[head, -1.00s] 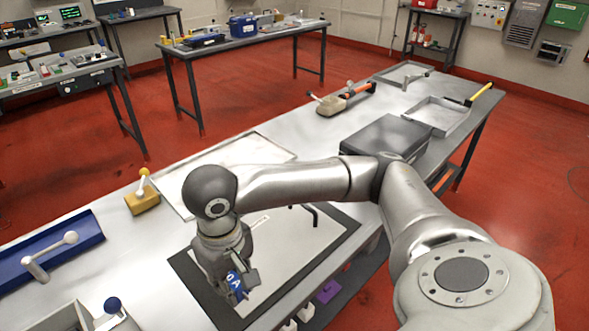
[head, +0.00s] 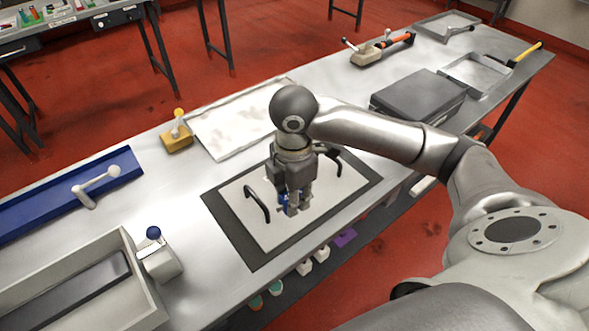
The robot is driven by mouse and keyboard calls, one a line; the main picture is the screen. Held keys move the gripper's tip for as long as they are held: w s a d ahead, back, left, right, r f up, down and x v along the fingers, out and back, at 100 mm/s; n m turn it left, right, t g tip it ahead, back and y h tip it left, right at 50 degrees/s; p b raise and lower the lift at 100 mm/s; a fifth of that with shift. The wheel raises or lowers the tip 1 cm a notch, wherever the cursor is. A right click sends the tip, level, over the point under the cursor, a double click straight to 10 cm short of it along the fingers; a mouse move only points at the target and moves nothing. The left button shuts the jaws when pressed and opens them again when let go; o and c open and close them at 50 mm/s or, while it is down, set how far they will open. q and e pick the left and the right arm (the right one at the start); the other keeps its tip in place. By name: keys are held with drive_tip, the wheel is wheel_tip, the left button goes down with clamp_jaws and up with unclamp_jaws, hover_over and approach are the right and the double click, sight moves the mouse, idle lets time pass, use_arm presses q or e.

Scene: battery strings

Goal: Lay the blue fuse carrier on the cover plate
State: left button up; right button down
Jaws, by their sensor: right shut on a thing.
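My right gripper (head: 295,209) points down over the middle of the cover plate (head: 262,228), a pale plate with two black handles and a dark surround on the bench. The gripper is shut on the blue fuse carrier (head: 283,198). Only a small blue part of the carrier shows beside and between the fingers. It is at or just above the plate, between the handles; I cannot tell whether it touches. My left gripper is not in view.
A wooden block with a yellow knob (head: 176,135), a blue tray (head: 40,205) and a grey bin (head: 143,290) stand to the left. A pale sheet (head: 225,125) lies behind. A dark grey case (head: 418,95) is at the right.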

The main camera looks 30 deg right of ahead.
drive_tip(key=shift+w+d+n, duration=0.15)
drive_tip(key=shift+d+n, duration=0.05)
drive_tip(key=shift+n, duration=0.2)
drive_tip(key=w+d+f, duration=0.1)
drive_tip(key=w+f, duration=0.2)
drive_tip(key=w, duration=0.1)
drive_tip(key=w+d+f+p, duration=0.1)
drive_tip(key=w+d+f, duration=0.1)
drive_tip(key=w, duration=0.1)
drive_tip(key=w+d+f, duration=0.2)
drive_tip(key=w+f, duration=0.1)
drive_tip(key=w, duration=0.1)
drive_tip(key=shift+w+d+f, duration=0.1)
drive_tip(key=shift+w+f, duration=0.2)
drive_tip(key=shift+w+d+f+p, duration=0.15)
drive_tip(key=shift+w+f+p, duration=0.2)
drive_tip(key=shift+f, duration=0.2)
drive_tip(key=shift+w+f, duration=0.1)
drive_tip(key=shift+f, duration=0.25)
drive_tip(key=shift+d+f, duration=0.1)
drive_tip(key=shift+f, duration=1.2)
drive_tip(key=shift+f, duration=0.1)
drive_tip(key=c, duration=1.2)
unclamp_jaws()
